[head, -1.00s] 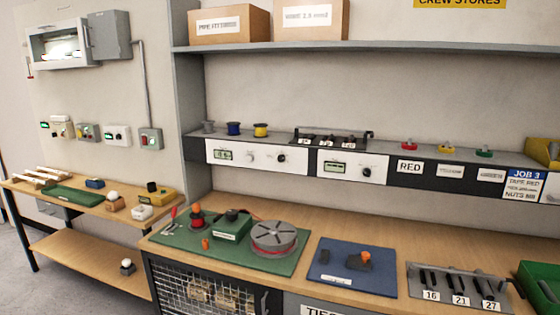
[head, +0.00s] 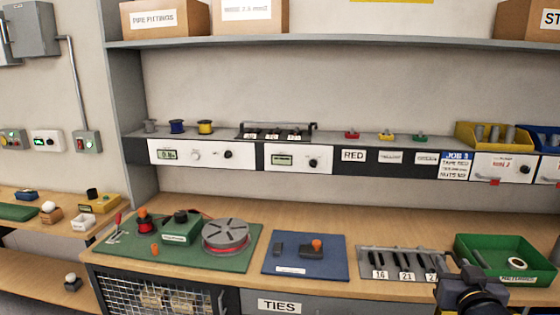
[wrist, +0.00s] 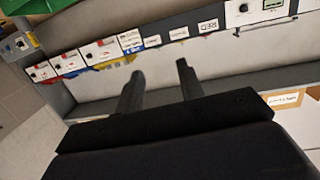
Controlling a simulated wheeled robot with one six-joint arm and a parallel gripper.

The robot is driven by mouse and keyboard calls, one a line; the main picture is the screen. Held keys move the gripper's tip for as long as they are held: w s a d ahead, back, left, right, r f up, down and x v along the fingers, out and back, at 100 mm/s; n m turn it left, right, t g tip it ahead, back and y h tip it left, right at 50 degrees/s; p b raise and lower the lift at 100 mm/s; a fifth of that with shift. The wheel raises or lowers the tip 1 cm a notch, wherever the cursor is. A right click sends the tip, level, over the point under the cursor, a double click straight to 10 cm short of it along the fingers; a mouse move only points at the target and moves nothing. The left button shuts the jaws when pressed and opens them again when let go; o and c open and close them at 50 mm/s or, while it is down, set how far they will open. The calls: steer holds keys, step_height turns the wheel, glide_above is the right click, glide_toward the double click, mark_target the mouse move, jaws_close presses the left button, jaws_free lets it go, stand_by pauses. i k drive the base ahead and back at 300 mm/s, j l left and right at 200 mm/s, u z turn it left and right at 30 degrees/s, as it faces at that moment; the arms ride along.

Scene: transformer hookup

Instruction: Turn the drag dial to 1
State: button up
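I cannot tell for certain which control is the drag dial, as the small labels are unreadable. On the green board (head: 225,262) stands a green box with a black knob (head: 180,216) on top, beside a grey-topped reel (head: 226,235). White panels above the bench also carry dark knobs, one on the left panel (head: 228,155) and one on the middle panel (head: 312,162). My gripper (wrist: 158,84) shows in the wrist view with its two fingers apart and nothing between them. It is away from the green board.
A blue board (head: 305,268) with an orange-topped part lies mid-bench. A slotted grey rack (head: 367,262) and a green tray (head: 468,248) stand to its right, near my dark arm. A shelf with boxes (head: 165,18) runs above. The bench behind the boards is clear.

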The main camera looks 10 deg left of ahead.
mark_target(229, 154)
steer(key=i+j, duration=0.15)
steer(key=j, duration=0.25)
steer(key=i+j, duration=0.2)
steer(key=j, duration=0.2)
steer(key=i+j, duration=0.15)
steer(key=j, duration=0.25)
steer(key=i+j, duration=0.2)
steer(key=j, duration=0.2)
steer(key=i+j, duration=0.15)
steer(key=j, duration=0.3)
steer(key=i+j, duration=0.15)
steer(key=j, duration=0.25)
steer(key=i+j, duration=0.2)
steer(key=j, duration=0.2)
steer(key=i+j, duration=0.15)
steer(key=j, duration=0.25)
